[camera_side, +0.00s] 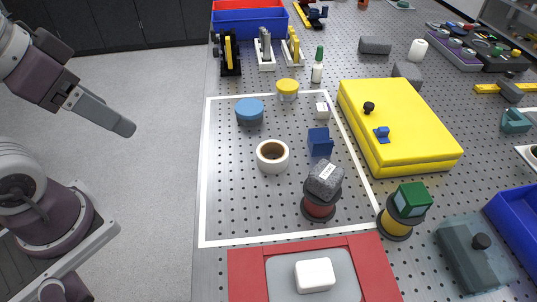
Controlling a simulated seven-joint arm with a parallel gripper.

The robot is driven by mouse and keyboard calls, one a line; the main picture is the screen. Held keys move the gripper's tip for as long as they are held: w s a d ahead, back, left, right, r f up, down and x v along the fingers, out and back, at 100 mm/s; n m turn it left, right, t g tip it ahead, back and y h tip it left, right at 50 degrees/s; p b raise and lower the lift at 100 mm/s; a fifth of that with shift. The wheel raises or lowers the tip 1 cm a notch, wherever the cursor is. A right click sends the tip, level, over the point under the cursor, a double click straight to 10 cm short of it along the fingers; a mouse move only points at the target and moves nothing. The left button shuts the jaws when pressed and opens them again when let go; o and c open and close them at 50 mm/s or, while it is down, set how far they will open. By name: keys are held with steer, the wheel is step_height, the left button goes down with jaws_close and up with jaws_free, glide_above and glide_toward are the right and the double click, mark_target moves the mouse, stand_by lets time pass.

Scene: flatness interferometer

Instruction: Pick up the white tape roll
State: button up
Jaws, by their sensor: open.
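The white tape roll (261,163) lies flat on the perforated table inside the white outlined area, its tan core facing up. My gripper (122,125) is at the upper left, off the table's left edge and well apart from the roll. Its grey fingers are seen edge-on and overlap, but it is open, with nothing seen between them.
Around the roll stand a blue round lid (249,108), a blue block (320,142) and a grey block (326,178) atop a dark red cylinder. A yellow case (400,120) lies to the right. A red-framed tray (247,275) is in front. The table left of the roll is clear.

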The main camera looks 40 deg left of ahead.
steer(key=shift+o, duration=0.4)
steer(key=o, duration=0.3)
steer(key=shift+o, duration=0.2)
steer(key=n+g+h, duration=0.5)
steer(key=n+h, duration=0.7)
steer(key=n, duration=0.3)
glide_above(261, 149)
steer(key=s, duration=0.7)
step_height(261, 149, down, 10)
steer(key=w+a+f+n+t, duration=0.1)
steer(key=w+f+n, duration=0.1)
steer(key=f, duration=0.1)
steer(key=w+a+f+n+t, duration=0.1)
steer(key=f+n, duration=0.1)
steer(key=f, duration=0.1)
steer(key=w+a+f+n+t, duration=0.1)
steer(key=w+a+f+n, duration=0.1)
steer(key=f, duration=0.1)
steer(key=shift+w+n+t+h, duration=0.3)
steer(key=shift+w+t+h, duration=0.05)
steer(key=shift+t+h, duration=0.05)
steer(key=x, duration=0.7)
steer(key=shift+w+a+f, duration=0.1)
steer(key=shift+w+f, duration=0.05)
steer(key=shift+f, duration=0.25)
